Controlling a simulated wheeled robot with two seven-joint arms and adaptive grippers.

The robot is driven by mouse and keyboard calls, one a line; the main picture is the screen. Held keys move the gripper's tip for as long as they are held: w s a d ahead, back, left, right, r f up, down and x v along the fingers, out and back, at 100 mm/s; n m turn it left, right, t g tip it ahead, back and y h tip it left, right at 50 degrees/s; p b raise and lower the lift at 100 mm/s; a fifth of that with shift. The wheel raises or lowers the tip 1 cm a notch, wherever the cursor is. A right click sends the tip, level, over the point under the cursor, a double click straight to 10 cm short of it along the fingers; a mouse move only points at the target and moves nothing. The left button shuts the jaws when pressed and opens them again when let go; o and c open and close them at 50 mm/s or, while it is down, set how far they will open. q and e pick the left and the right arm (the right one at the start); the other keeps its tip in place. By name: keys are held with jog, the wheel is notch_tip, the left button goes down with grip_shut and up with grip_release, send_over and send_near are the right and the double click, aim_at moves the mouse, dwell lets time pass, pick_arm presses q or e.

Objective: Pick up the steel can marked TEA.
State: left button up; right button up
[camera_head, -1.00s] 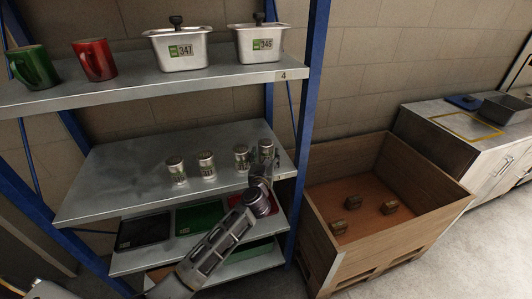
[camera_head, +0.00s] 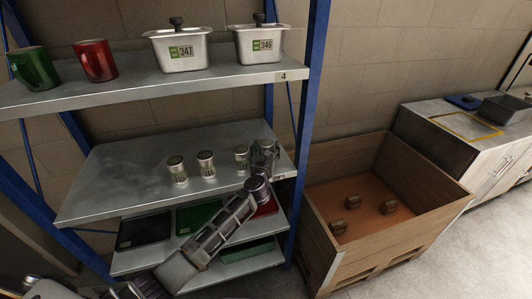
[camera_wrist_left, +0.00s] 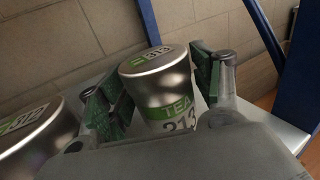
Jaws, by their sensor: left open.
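The steel can marked TEA (camera_wrist_left: 165,88), with a green band and the number 313, stands upright between the fingers of my left gripper (camera_wrist_left: 160,95) in the left wrist view. The gripper is open, with a green-padded finger on each side of the can. In the head view the left gripper (camera_head: 264,156) is at the right end of the middle shelf and partly hides the can there. Another steel can (camera_wrist_left: 35,135) is close on the left in the wrist view. My right gripper is not in view.
Other steel cans (camera_head: 177,169) (camera_head: 206,164) (camera_head: 241,158) stand left on the middle shelf (camera_head: 120,185). A blue post (camera_head: 305,120) rises close to the right. Mugs and lidded pans fill the upper shelf (camera_head: 120,93). A wooden crate (camera_head: 425,232) stands right of the rack.

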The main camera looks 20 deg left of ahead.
pick_arm(q)
jog(key=shift+c, duration=0.2)
jog(key=c, duration=0.9)
jog(key=shift+r, duration=0.2)
jog(key=shift+r+p, duration=0.7)
jog(key=shift+r, duration=4.15)
